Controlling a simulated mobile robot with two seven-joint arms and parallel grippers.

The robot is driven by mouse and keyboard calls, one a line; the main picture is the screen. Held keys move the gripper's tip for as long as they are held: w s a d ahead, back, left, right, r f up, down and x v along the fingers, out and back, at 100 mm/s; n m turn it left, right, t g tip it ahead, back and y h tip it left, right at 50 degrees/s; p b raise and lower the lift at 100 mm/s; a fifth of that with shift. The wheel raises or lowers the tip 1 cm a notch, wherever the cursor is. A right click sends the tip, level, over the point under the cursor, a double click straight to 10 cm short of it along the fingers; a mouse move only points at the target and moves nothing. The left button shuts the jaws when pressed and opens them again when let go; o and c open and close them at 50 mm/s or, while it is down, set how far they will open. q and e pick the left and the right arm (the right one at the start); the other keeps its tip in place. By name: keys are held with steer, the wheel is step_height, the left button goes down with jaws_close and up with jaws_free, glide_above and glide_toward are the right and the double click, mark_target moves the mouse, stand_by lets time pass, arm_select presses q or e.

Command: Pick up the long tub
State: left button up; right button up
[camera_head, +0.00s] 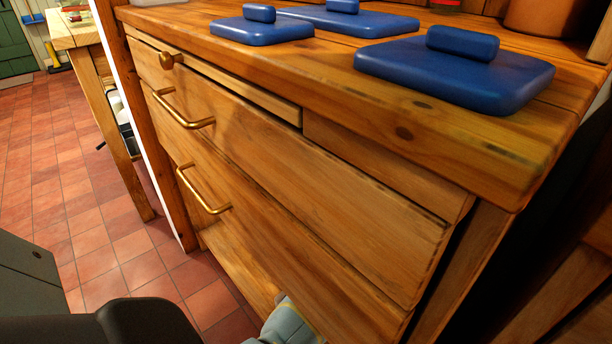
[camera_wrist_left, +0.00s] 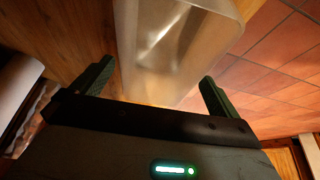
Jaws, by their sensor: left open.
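A long, pale, translucent tub (camera_wrist_left: 185,45) fills the upper middle of the left wrist view, with its open inside partly showing. Its far end is cut off by the top of the picture. My left gripper (camera_wrist_left: 158,73) is open, with one dark finger at each side of the tub's near end. I cannot tell whether either finger touches it. In the head view, my dark arm shows at the bottom left, but the fingers and the tub are not clearly visible. My right gripper is in neither view.
A pine drawer unit (camera_head: 290,185) with brass handles fills the head view. Blue lidded-looking blocks (camera_head: 455,75) lie on its top. A pale blue-grey object (camera_head: 287,325) is partly seen at the bottom. Red tiled floor (camera_head: 110,240) is open at left, beside a wooden table (camera_head: 75,35).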

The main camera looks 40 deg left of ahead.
arm_select(q)
steer(key=shift+d+b+x, duration=0.2)
steer(key=shift+b+x, duration=1.5)
steer(key=shift+x, duration=0.9)
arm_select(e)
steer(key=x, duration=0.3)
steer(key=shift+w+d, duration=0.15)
arm_select(q)
steer(key=c, duration=0.8)
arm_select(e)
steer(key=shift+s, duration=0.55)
arm_select(q)
steer(key=shift+r, duration=0.15)
steer(key=shift+c, duration=0.2)
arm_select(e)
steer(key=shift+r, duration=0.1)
